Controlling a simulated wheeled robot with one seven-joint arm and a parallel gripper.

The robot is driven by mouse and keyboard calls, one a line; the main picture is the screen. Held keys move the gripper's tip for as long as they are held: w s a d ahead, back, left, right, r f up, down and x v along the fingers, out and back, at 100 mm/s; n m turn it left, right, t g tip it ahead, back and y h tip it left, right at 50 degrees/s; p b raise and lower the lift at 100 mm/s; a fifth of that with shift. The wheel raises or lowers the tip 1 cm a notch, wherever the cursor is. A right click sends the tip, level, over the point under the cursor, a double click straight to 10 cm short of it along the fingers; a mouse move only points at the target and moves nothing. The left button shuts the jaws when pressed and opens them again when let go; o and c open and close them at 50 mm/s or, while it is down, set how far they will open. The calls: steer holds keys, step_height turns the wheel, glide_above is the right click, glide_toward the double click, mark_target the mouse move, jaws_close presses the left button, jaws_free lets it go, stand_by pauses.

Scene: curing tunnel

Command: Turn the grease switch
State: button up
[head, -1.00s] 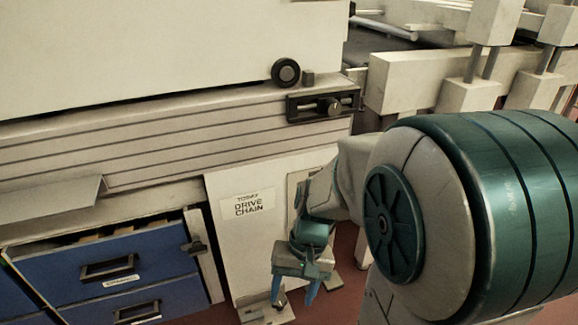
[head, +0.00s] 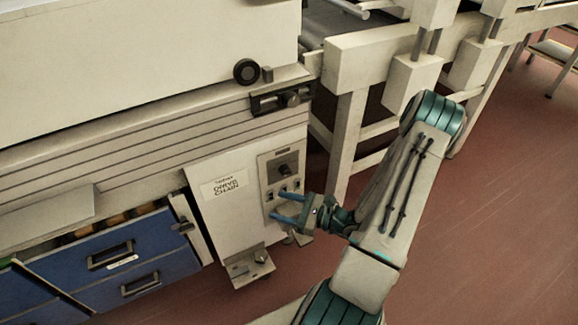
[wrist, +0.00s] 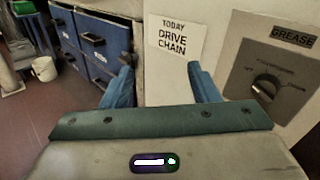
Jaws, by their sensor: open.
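The grease switch (wrist: 268,86) is a dark rotary knob on a grey plate. A "GREASE" label (wrist: 293,36) sits above it at the right of the wrist view. In the head view the knob (head: 284,169) is on the upper part of a small control panel (head: 266,177) on the machine's front. My gripper (head: 276,206) is open and empty, its blue fingers pointing left, below the knob and in front of the panel's lower part. In the wrist view my gripper (wrist: 160,67) points left of the knob. I see no contact with the knob.
A "TODAY DRIVE CHAIN" notice (head: 224,188) is left of the panel. Small switches (head: 283,188) sit below the knob. Blue drawers (head: 125,255) are at lower left, a metal foot bracket (head: 249,266) below. A conveyor frame (head: 345,125) stands right; the red floor is open.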

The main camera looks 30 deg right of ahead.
mark_target(288, 175)
steer(key=d+f+m+t+h+p, duration=0.45)
steer(key=d+m+h, duration=0.45)
steer(key=m+h, duration=0.25)
steer(key=shift+t+y, duration=0.25)
steer(key=shift+t, duration=0.2)
steer(key=w, duration=0.8)
steer(key=w+a, duration=0.1)
steer(key=w, duration=0.3)
steer(key=shift+w+r+b, duration=0.25)
steer(key=shift+w+b, duration=0.1)
steer(key=shift+b, duration=0.05)
steer(key=shift+c, duration=0.3)
steer(key=c, duration=0.9)
